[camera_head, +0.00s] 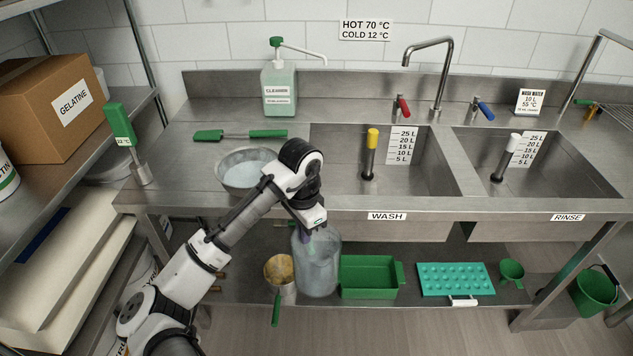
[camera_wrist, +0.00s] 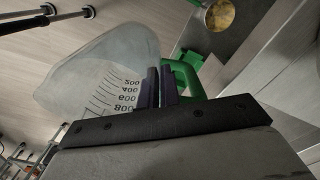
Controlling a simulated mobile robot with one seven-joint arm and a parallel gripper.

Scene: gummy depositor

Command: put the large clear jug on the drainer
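The large clear jug (camera_head: 317,268) hangs below my gripper (camera_head: 312,226) in the head view, in front of the lower shelf. In the wrist view the clear jug (camera_wrist: 95,75), with dark volume marks, shows over the wooden floor. Its green handle (camera_wrist: 186,76) is at my gripper's fingers (camera_wrist: 159,88), which are close together on it; the exact contact is partly hidden. The drainer (camera_head: 613,118) is a wire rack at the far right of the counter, cut off by the picture's edge.
The steel counter holds a wash sink (camera_head: 425,180), a rinse sink (camera_head: 560,175), a metal bowl (camera_head: 245,168) and a cleaner bottle (camera_head: 279,92).

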